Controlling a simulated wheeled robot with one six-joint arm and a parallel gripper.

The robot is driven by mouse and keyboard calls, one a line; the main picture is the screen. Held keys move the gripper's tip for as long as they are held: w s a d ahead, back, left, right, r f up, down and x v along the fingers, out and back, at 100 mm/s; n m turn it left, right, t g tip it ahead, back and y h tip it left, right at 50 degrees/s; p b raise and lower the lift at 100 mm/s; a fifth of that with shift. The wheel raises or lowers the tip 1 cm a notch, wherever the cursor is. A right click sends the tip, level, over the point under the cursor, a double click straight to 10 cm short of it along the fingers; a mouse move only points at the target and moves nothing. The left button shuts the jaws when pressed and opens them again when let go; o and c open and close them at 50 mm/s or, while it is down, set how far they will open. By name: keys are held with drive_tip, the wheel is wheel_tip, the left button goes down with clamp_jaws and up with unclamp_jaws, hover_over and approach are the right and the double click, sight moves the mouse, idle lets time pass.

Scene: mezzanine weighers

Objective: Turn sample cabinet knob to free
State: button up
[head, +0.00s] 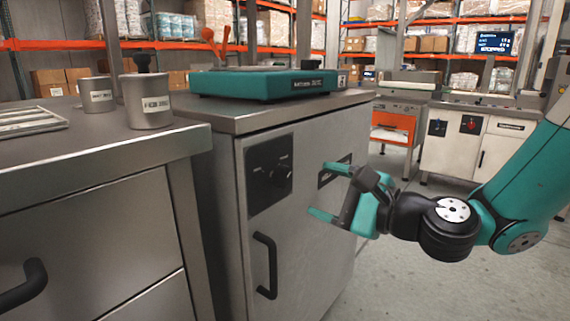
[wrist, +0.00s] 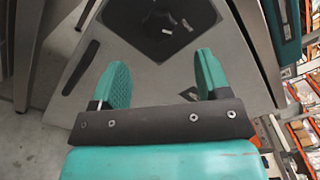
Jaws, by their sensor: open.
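The sample cabinet (head: 310,240) is a grey metal box with a front door. Its black knob (head: 279,172) sits on a dark square plate (head: 258,192) at the upper left of the door. My gripper (head: 322,190) is open and empty, in front of the door and to the right of the knob. In the wrist view the knob (wrist: 158,25) lies ahead of and between my two teal fingers (wrist: 160,80), apart from them. The plate's markings are too small to read.
A black door handle (head: 265,265) is below the knob. A teal scale (head: 262,84) stands on the cabinet top. A steel drawer bench (head: 95,215) with two metal canisters (head: 146,100) adjoins on the left. Open floor (head: 385,265) lies to the right.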

sight(286, 179)
drive_tip(key=x, duration=0.9)
drive_tip(key=shift+f+p, duration=0.1)
drive_tip(key=shift+p, duration=0.3)
drive_tip(key=c, duration=0.9)
